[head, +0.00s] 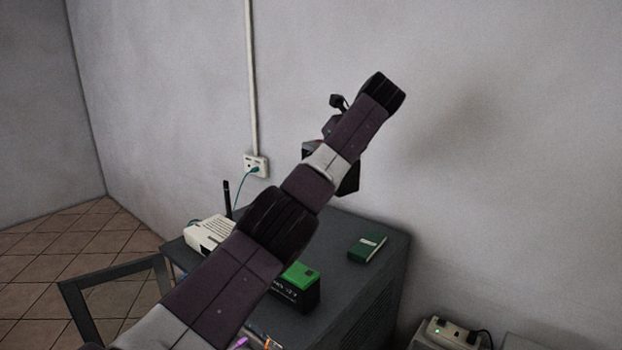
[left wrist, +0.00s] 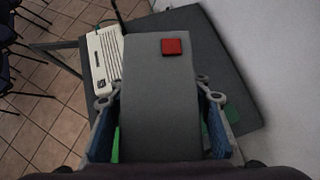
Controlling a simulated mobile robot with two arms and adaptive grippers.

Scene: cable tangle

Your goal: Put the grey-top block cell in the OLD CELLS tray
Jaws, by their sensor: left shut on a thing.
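The grey-top block cell (left wrist: 160,105) fills the middle of the left wrist view, with a plain grey top and a red square near its far end. My left gripper (left wrist: 157,97) is shut on it, with a blue-padded finger on each side. In the head view my left arm reaches up over the dark cabinet and mostly hides the gripper. A dark boxy shape shows below the arm there; I cannot tell whether it is the cell. I see no tray marked OLD CELLS in either view. My right gripper is not in view.
A teal cable runs to the wall socket (head: 257,165). A socket box (head: 447,334) is at bottom right.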

